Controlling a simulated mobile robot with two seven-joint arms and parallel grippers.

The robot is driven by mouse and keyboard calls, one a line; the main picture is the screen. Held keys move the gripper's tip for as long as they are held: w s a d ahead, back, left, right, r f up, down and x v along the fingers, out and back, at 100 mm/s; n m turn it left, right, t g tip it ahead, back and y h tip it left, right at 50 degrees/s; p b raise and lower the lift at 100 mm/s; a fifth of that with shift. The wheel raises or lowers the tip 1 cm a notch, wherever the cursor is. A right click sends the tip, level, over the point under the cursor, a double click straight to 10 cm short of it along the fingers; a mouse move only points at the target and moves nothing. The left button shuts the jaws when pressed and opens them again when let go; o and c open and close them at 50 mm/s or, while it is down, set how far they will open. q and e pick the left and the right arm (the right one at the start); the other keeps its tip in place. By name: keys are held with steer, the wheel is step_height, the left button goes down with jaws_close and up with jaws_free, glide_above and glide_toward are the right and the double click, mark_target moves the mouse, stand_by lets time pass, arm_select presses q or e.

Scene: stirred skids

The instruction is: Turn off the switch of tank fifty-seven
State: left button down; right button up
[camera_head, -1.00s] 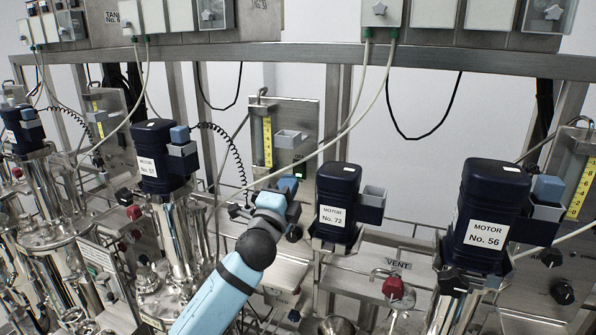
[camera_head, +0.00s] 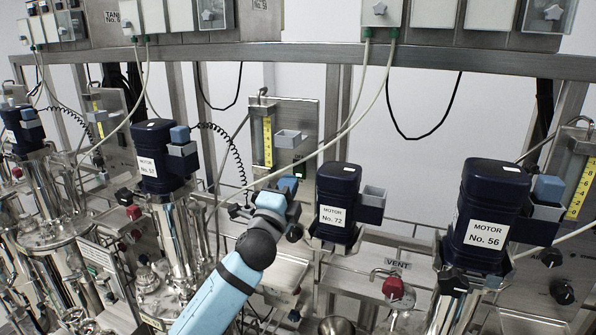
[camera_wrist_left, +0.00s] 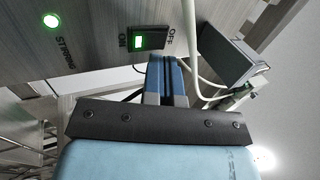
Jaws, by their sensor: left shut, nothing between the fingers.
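A black switch (camera_wrist_left: 150,38) with a green-lit window shows in the left wrist view, its plate marked ON and OFF. The green window lies toward the ON end. In the head view a small green light shows on the steel panel (camera_head: 285,115) just above my gripper. My left gripper (camera_head: 288,184) is shut and empty in front of this panel. In the left wrist view its fingertips (camera_wrist_left: 165,66) are close to the switch; I cannot tell whether they touch it. A motor (camera_head: 158,155) left of the arm has a label that seems to read No. 57. My right gripper is out of view.
A green STIRRING lamp (camera_wrist_left: 51,20) glows near the switch. A grey box (camera_wrist_left: 230,52) and a pale hose are close beside the fingers. Motor No. 72 (camera_head: 336,200) stands just right of the gripper, motor No. 56 (camera_head: 487,210) farther right. A pale hose crosses above the gripper.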

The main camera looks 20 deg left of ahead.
mark_target(298, 165)
arm_select(q)
steer(key=shift+w, duration=0.1)
stand_by(0.3)
steer(key=shift+w+r+p, duration=0.65)
steer(key=shift+w+r, duration=0.2)
steer(key=shift+w, duration=0.2)
stand_by(0.6)
steer(key=shift+w+a, duration=0.1)
steer(key=shift+w, duration=0.15)
steer(key=shift+w, duration=0.25)
steer(key=shift+s, duration=0.55)
steer(key=shift+s+p, duration=0.1)
steer(key=shift+p, duration=0.2)
